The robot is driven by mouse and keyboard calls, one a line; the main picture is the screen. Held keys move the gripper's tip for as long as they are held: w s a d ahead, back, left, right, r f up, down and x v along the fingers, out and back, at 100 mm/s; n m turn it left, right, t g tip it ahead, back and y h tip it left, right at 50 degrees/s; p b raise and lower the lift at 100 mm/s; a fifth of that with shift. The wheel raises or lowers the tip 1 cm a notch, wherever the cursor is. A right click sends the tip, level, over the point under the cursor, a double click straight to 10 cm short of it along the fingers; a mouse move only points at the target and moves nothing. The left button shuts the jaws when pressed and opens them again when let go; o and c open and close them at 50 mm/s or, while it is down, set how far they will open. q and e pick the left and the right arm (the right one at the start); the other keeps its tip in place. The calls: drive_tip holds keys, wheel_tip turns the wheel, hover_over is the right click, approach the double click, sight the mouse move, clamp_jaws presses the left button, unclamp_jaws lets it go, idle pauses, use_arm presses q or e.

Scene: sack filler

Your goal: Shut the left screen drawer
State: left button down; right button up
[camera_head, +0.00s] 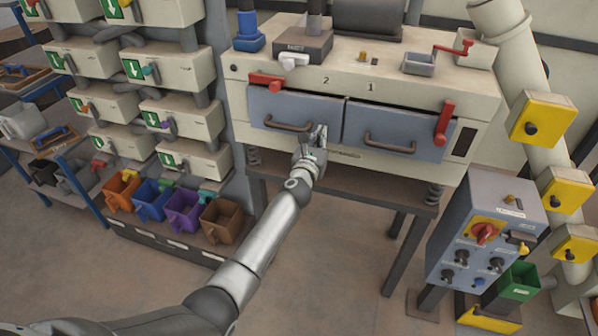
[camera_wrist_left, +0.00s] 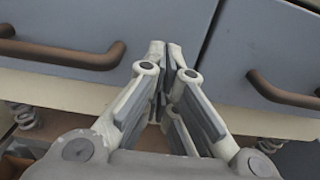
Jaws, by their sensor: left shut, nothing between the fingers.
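The left screen drawer (camera_head: 272,106) is a blue-grey front with a brown bar handle (camera_head: 287,124), below the number 2 on the cream machine. It looks about flush with the right drawer (camera_head: 390,130); a small gap in depth is hard to judge. My left gripper (camera_head: 321,131) is shut and empty, its tips at the lower right part of the left drawer front, right of the handle. In the left wrist view the shut fingertips (camera_wrist_left: 166,47) lie before the drawer front (camera_wrist_left: 130,20), left of the seam. I cannot tell whether they touch. My right gripper is out of view.
A red lever (camera_head: 265,81) lies across the left drawer's upper left corner. Another red lever (camera_head: 445,123) hangs at the right drawer's right side. A grey control box (camera_head: 480,230) stands at right; coloured bins (camera_head: 152,201) stand at left. Floor before the machine is clear.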

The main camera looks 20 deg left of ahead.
use_arm(q)
drive_tip(key=s+p, duration=0.3)
drive_tip(key=s, duration=0.7)
drive_tip(key=s+a+f+m+g+b, duration=0.1)
drive_tip(key=s+f+m+g, duration=0.1)
drive_tip(key=s+f+m, duration=0.75)
drive_tip(key=s+f+m+g+h+b, duration=0.1)
drive_tip(key=s+f+m+g, duration=0.25)
drive_tip(key=f, duration=1.15)
drive_tip(key=s+a+f+m+g+b, duration=0.1)
drive_tip(key=s+f+m+g, duration=0.1)
drive_tip(key=s+f+m, duration=0.8)
drive_tip(key=s+a+f+m+g, duration=0.2)
drive_tip(key=s+f+m, duration=0.3)
drive_tip(key=s, duration=0.7)
drive_tip(key=s+a+f+m+g+y+b, duration=0.1)
drive_tip(key=s+f+m+g, duration=0.3)
drive_tip(key=s+f, duration=0.6)
drive_tip(key=s+a+f+m+g, duration=0.3)
drive_tip(key=s+f+m, duration=0.3)
drive_tip(key=s, duration=0.8)
wheel_tip(320, 180, down, 2)
drive_tip(key=shift+s+a+y+b, duration=0.3)
drive_tip(key=shift+s+a+b, duration=0.05)
drive_tip(key=shift+a, duration=0.25)
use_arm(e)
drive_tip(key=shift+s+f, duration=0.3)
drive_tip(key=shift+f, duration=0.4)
